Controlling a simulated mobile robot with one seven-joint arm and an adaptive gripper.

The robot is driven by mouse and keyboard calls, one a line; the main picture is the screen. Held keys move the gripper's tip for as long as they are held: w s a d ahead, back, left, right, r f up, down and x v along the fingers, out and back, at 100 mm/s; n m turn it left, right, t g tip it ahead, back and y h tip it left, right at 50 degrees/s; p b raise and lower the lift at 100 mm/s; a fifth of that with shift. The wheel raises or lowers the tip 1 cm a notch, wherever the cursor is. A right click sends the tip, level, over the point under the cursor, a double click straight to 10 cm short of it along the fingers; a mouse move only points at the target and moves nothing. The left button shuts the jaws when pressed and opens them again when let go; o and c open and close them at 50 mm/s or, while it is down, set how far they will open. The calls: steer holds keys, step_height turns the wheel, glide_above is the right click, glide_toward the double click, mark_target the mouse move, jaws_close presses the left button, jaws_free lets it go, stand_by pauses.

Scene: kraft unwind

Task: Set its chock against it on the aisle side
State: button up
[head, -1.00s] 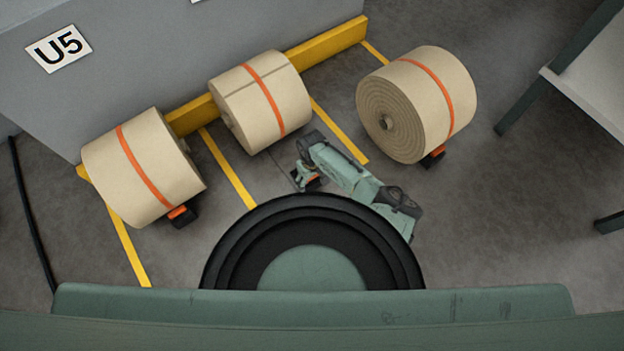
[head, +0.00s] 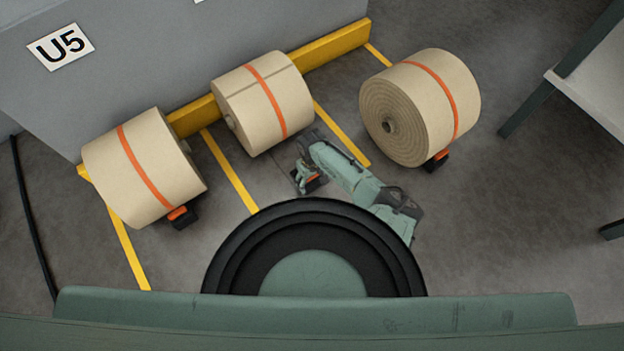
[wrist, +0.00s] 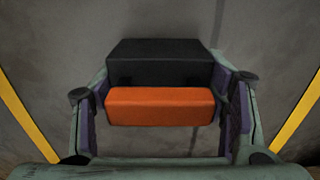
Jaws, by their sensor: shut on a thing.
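The middle kraft roll (head: 262,103) lies on its side in the bay between two yellow floor lines, against the yellow rail, with an orange band around it. My gripper (head: 308,182) is on the near, aisle side of this roll. It is shut on a black and orange chock (wrist: 160,106), held between both fingers in the wrist view. The chock (head: 313,182) also shows small in the head view, partly hidden by my gripper. A gap of floor shows between the chock and the roll. I cannot tell whether the chock touches the floor.
The left roll (head: 144,168) has a chock (head: 182,216) at its near side. The right roll (head: 420,108) has a chock (head: 436,162) at its near side. A grey unit marked U5 (head: 60,47) stands behind the yellow rail (head: 330,46). A green-legged table (head: 590,90) stands at the right.

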steer(key=shift+w+a+b, duration=0.25)
steer(key=shift+w+b, duration=0.15)
stand_by(0.4)
steer(key=o, duration=1.4)
steer(key=shift+c, duration=0.2)
step_height(320, 180, up, 12)
steer(key=shift+r, duration=0.1)
